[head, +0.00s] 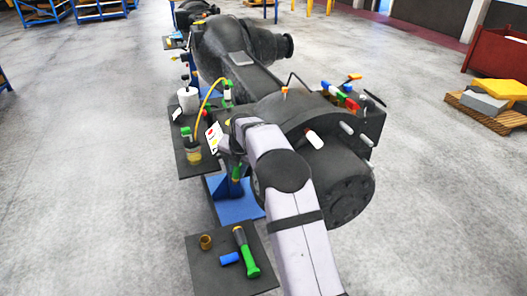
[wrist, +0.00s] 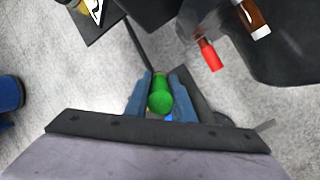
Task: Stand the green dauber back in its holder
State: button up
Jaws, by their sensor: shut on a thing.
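My gripper (wrist: 160,88) is shut on the green dauber (wrist: 160,98), whose rounded green end shows between the two blue-grey fingers in the wrist view. In the head view my gripper (head: 237,158) is partly hidden by my own wrist, beside the dark casting, and a bit of green (head: 237,172) shows there. The dauber's far end is hidden. I cannot tell for certain which item is its holder. A small brown cup (head: 206,242) stands on the near dark board, and a yellowish jar (head: 194,155) with a green-topped item stands on the farther board.
A white pot (head: 187,101) stands farther back. The large dark casting (head: 345,185) is close on the right, with coloured items on top. Open floor lies left.

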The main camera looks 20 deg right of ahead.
jog(key=s+a+f+n+g+b, duration=0.1)
jog(key=s+a+f+n+g, duration=0.1)
jog(key=a+f, duration=1)
jog(key=a+n+g, duration=0.1)
jog(key=a, duration=0.2)
jog(key=shift+s+a+f+h+b, duration=0.3)
jog(key=shift+s+a+f+b, duration=0.05)
jog(key=shift+s, duration=0.05)
jog(key=shift+f+b, duration=1.75)
jog(key=shift+f, duration=1.1)
jog(key=shift+f+b, duration=2.2)
jog(key=shift+f, duration=0.6)
dwell(0.5)
